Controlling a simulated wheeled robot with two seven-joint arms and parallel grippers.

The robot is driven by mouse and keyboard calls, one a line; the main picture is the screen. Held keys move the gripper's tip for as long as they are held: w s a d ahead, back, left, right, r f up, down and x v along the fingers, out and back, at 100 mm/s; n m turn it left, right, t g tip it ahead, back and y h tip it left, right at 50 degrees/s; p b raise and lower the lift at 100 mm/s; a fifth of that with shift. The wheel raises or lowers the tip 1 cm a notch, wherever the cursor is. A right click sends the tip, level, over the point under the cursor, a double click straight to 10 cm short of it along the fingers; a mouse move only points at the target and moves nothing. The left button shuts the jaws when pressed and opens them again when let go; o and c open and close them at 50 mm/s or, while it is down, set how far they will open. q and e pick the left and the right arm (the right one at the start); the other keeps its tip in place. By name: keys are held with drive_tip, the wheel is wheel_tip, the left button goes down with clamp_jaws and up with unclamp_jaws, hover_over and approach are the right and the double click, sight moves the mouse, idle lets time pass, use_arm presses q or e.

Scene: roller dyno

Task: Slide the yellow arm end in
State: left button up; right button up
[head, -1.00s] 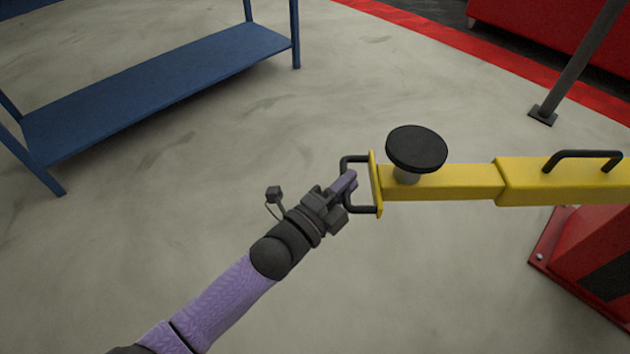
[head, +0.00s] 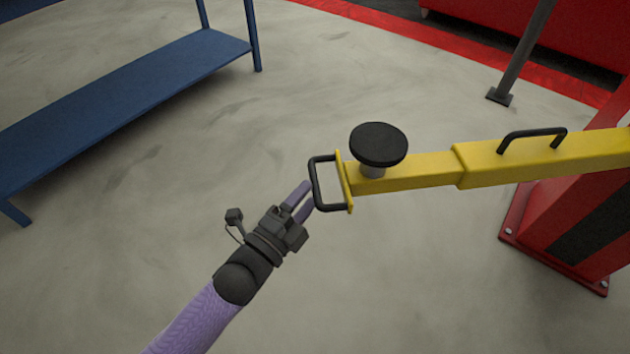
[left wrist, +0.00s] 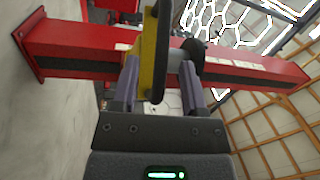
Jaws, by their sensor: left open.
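The yellow arm (head: 545,155) runs in from the right. Its narrower yellow end section (head: 420,170) sticks out of the wider sleeve to the left and carries a round black pad (head: 378,144) on top. A black loop handle (head: 316,185) is fixed to the end plate (head: 344,182). My left gripper (head: 303,199) is open, its purple fingers just left of the handle and seemingly empty; I cannot tell if they touch it. In the left wrist view the yellow end plate (left wrist: 147,55) shows between the fingers (left wrist: 160,92). My right gripper is not in view.
A red post (head: 585,220) with a bolted base stands under the arm at right. A second black handle (head: 530,138) sits on the sleeve. A blue shelf (head: 120,105) stands at upper left, a grey post (head: 520,60) at upper right. The floor (head: 420,285) in front is clear.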

use_arm(q)
drive_tip(key=p+v, duration=0.1)
drive_tip(key=v, duration=0.5)
drive_tip(key=shift+s+p, duration=0.2)
drive_tip(key=shift+p, duration=0.15)
drive_tip(key=shift+a, duration=0.15)
